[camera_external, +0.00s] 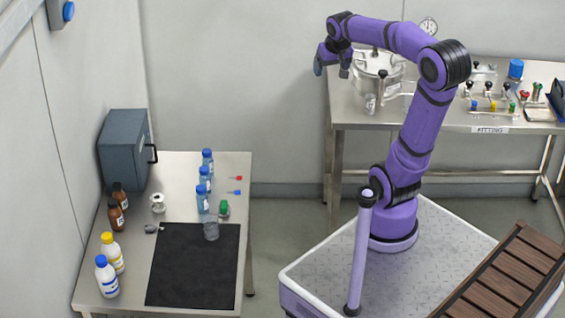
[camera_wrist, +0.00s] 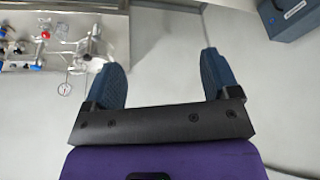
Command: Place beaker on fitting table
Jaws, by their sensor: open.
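A clear glass beaker (camera_external: 211,230) stands on the upper right part of the black mat on the left table. The fitting table (camera_external: 408,117) is the steel table at the back right; its bare top also shows at the left of the wrist view (camera_wrist: 115,35). My gripper (camera_external: 331,70) is raised near the left end of that table, far from the beaker on the mat. In the wrist view my gripper (camera_wrist: 161,76) is open and empty, its blue fingers wide apart.
The left table (camera_external: 184,168) holds a grey-blue box (camera_external: 124,150), brown bottles (camera_external: 118,205), white bottles (camera_external: 106,276) and blue-capped bottles (camera_external: 204,190) close to the beaker. A steel vessel (camera_external: 378,75) and several valves (camera_external: 490,105) occupy the fitting table. Floor shows between the tables.

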